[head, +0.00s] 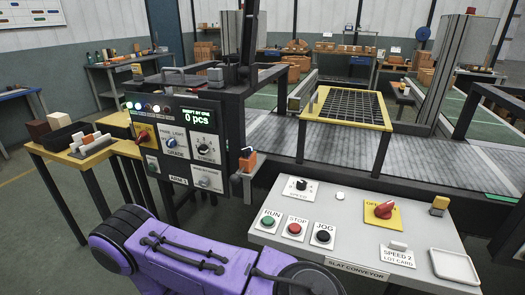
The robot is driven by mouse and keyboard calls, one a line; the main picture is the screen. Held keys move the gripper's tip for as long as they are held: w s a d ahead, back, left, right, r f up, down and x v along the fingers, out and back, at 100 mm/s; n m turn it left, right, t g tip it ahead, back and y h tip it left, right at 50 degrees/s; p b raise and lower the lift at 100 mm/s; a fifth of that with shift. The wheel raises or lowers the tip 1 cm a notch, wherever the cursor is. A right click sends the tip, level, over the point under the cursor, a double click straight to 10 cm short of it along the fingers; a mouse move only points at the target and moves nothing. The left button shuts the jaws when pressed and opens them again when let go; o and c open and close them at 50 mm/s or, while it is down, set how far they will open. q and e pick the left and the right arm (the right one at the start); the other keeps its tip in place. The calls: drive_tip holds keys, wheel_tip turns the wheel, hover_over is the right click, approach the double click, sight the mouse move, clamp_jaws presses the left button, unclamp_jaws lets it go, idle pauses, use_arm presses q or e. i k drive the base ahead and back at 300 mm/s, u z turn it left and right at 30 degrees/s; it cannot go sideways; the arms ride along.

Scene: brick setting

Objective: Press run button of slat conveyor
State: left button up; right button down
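The slat conveyor's control panel (352,208) is a light grey sloped board at the lower right of the head view. Its green RUN button (268,221) is at the panel's left end, on a white plate marked RUN. The red STOP button (295,228) and the black JOG button (323,236) sit to its right. A purple arm of mine crosses the bottom of the view, in front of the panel's lower left edge. The RUN button is in clear sight. Neither of my grippers shows.
A black SPEED knob (301,184) and a red rotary switch (383,210) are also on the panel. A white tray (454,266) is at its right. A dark control box (186,145) stands at left, beside a yellow-edged table (76,163). The slatted conveyor (345,150) runs behind.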

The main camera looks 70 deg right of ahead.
sight(267, 221)
drive_tip(key=u, duration=0.05)
drive_tip(key=k, duration=0.65)
drive_tip(key=z, duration=1.1)
